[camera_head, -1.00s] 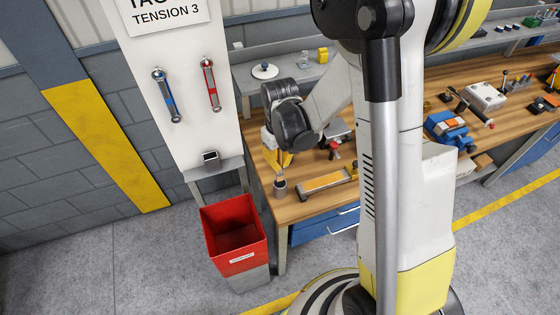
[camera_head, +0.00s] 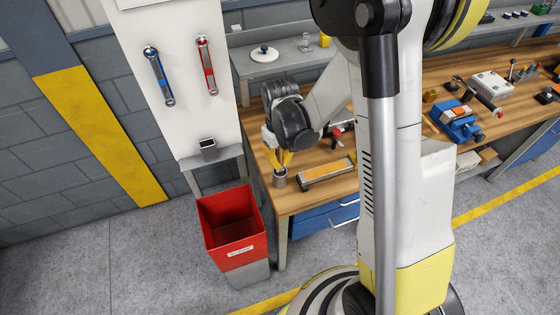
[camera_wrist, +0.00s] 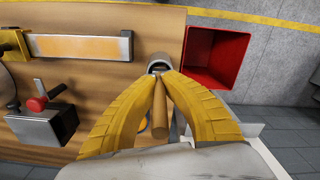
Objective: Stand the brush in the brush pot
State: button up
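The brush (camera_wrist: 159,112) shows in the wrist view as a wooden handle between the yellow fingers of my gripper (camera_wrist: 160,76). The fingers are closed on it. The brush pot (camera_wrist: 160,60) is a small grey metal cup just beyond the fingertips, with its dark mouth partly covered by them. In the head view my gripper (camera_head: 282,164) points down right above the brush pot (camera_head: 280,180), which stands upright near the bench's front left corner. The brush's lower end is hidden by the fingers and rim, so I cannot tell how deep it sits.
A tray with an orange strip (camera_head: 327,172) lies right of the pot. A red-handled clamp (camera_wrist: 40,104) stands on the wooden bench. A red bin (camera_head: 232,228) is on the floor by the bench corner. A white board with two wrenches (camera_head: 158,75) stands behind left.

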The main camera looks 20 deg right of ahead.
jog(key=o, duration=0.5)
jog(key=shift+r, duration=0.1)
notch_tip(320, 180, up, 12)
jog(key=shift+f, duration=0.1)
jog(key=shift+s, duration=0.1)
dwell(0.8)
